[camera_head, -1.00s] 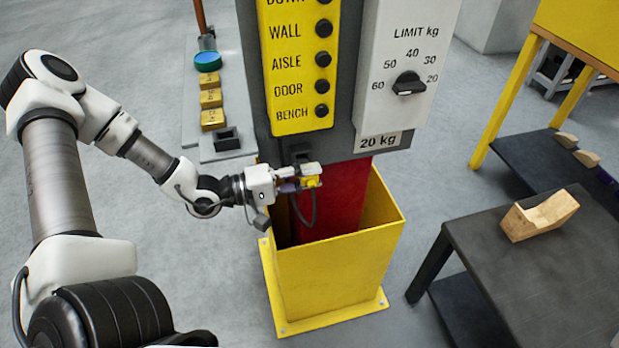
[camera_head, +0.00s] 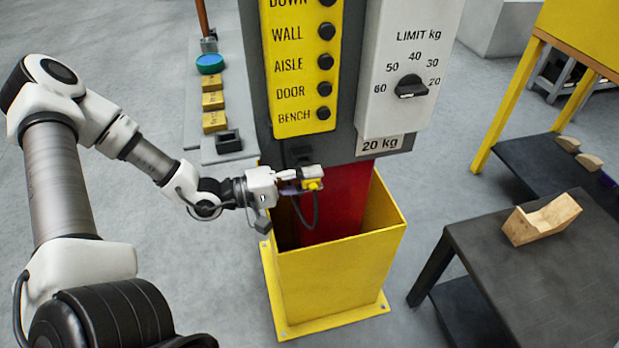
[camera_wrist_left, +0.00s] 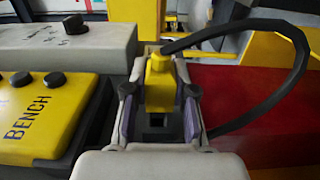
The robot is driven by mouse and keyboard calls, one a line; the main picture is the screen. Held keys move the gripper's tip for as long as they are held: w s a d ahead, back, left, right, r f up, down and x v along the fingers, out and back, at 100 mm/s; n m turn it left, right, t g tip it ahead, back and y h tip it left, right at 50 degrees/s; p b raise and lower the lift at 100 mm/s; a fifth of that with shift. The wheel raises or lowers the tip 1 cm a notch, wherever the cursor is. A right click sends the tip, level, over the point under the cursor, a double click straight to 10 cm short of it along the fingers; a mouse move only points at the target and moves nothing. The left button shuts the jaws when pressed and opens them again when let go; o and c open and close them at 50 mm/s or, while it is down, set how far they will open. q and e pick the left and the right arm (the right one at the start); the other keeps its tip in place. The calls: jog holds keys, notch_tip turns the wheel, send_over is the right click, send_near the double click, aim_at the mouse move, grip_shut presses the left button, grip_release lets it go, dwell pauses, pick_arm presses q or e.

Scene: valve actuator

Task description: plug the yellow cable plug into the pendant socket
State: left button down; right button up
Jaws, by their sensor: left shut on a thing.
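The yellow cable plug (camera_head: 313,178) is held at the tip of my left gripper (camera_head: 300,181), just below the pendant. In the left wrist view the plug (camera_wrist_left: 160,82) sits between the two fingers of the gripper (camera_wrist_left: 160,108), which is shut on it. A dark cable (camera_wrist_left: 300,60) loops from the plug to the right. The pendant is a grey post with a yellow button panel (camera_head: 300,75). A dark block (camera_head: 301,153) on its underside, just above the gripper, looks like the socket; its opening is hidden. The plug appears apart from it. My right gripper is out of view.
A yellow bin (camera_head: 335,275) stands below, around a red column (camera_head: 340,205). A grey limit dial box (camera_head: 410,70) is at the right of the panel. A dark table (camera_head: 520,275) with a wooden block (camera_head: 541,218) is at right. Open floor lies left of the bin.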

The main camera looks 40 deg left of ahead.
pick_arm(q)
jog(key=shift+w+a, duration=0.95)
jog(key=shift+a, duration=0.15)
dwell(0.7)
jog(key=c, duration=0.9)
grip_release()
jog(key=shift+o, duration=0.2)
